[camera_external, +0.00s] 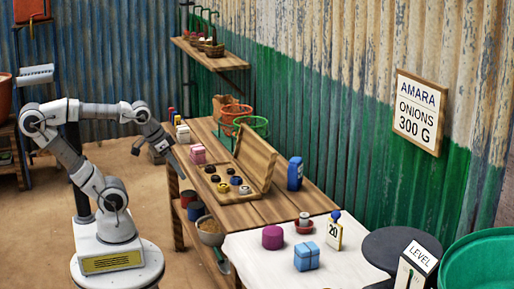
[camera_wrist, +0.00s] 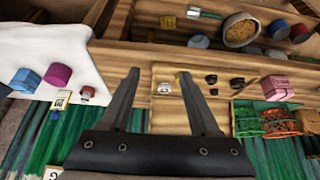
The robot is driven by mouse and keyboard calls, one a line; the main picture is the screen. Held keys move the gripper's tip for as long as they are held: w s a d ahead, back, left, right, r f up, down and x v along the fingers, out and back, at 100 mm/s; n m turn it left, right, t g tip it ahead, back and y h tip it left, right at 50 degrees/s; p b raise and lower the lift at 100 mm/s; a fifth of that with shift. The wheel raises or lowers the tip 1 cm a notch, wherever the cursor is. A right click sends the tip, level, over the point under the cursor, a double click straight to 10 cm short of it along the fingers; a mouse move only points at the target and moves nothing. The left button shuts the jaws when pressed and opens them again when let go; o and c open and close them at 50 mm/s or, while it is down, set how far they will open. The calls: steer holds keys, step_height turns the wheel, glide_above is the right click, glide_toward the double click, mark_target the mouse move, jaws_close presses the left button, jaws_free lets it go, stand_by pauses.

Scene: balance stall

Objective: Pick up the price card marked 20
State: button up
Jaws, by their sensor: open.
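The price card marked 20 (camera_external: 334,236) stands on the white cloth at the near right end of the stall table, with a blue knob or object at its top. In the wrist view the card (camera_wrist: 61,100) is small, at left, near the cloth's lower edge; its number is hard to read there.
A dark round disc (camera_external: 400,246) and LEVEL sign (camera_external: 421,256) are at right.

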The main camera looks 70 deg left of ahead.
steer(key=shift+c, duration=0.7)
